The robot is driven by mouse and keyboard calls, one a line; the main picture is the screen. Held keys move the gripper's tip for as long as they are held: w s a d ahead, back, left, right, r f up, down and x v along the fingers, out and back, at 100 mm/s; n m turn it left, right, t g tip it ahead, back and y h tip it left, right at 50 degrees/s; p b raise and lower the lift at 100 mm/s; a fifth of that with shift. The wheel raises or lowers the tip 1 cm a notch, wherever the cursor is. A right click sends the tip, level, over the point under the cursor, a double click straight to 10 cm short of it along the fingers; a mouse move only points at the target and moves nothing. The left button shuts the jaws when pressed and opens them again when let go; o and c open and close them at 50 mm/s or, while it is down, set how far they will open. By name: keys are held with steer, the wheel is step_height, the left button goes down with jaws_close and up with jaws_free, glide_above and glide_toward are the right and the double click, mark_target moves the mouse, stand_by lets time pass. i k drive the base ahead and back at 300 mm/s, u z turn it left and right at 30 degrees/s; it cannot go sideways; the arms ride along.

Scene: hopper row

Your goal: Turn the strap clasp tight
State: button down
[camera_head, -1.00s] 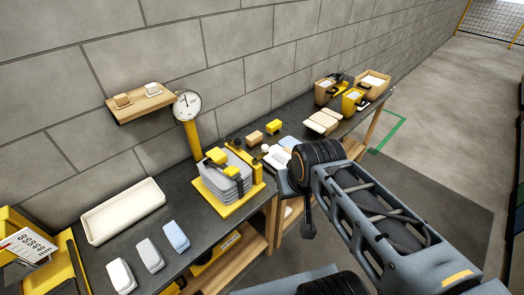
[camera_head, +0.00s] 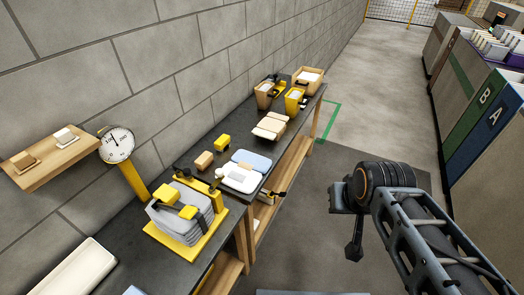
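A stack of grey folded pieces (camera_head: 184,220) sits on a yellow base (camera_head: 170,240) on the dark bench. Yellow parts (camera_head: 170,195) and a dark strap lie across its top. These look like the strap and its clasp, but the clasp's turn position is too small to tell. My gripper (camera_head: 350,225) hangs at the end of my arm, right of the bench and over the floor. It is well apart from the stack. Its fingers show only as a dark shape, so its opening is unclear.
A dial scale (camera_head: 117,145) stands left of the stack by a wall shelf (camera_head: 45,165). White and blue packs (camera_head: 240,178), tan packs (camera_head: 270,126) and yellow bins (camera_head: 295,100) line the bench. The floor between is clear.

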mark_target(218, 172)
steer(key=z, duration=0.9)
steer(key=i, duration=1.75)
steer(key=u, duration=3.6)
steer(key=i, duration=0.5)
steer(key=u, duration=0.1)
